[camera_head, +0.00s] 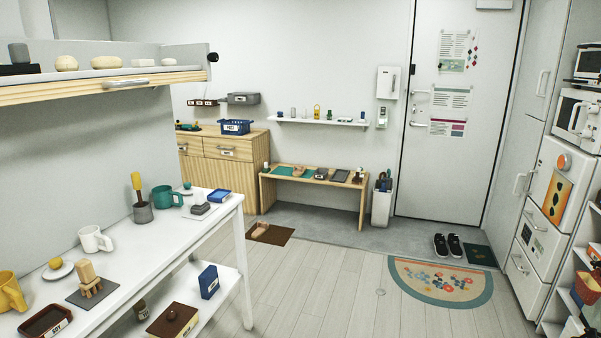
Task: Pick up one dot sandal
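A pair of dark shoes or sandals with light marks (448,246) stands on the grey entry floor in front of the door. They are side by side, and I cannot tell at this size whether they have dots. A small tan item, perhaps footwear (260,229), lies on a brown mat (278,236) in front of the wooden bench. Neither of my grippers shows in the head view.
A white table (150,250) with mugs and trays fills the left front. A floral half-round mat (440,284) and a dark green mat (480,254) lie near the shoes. A wooden bench (315,178) stands at the back. White cabinets line the right. The middle floor is clear.

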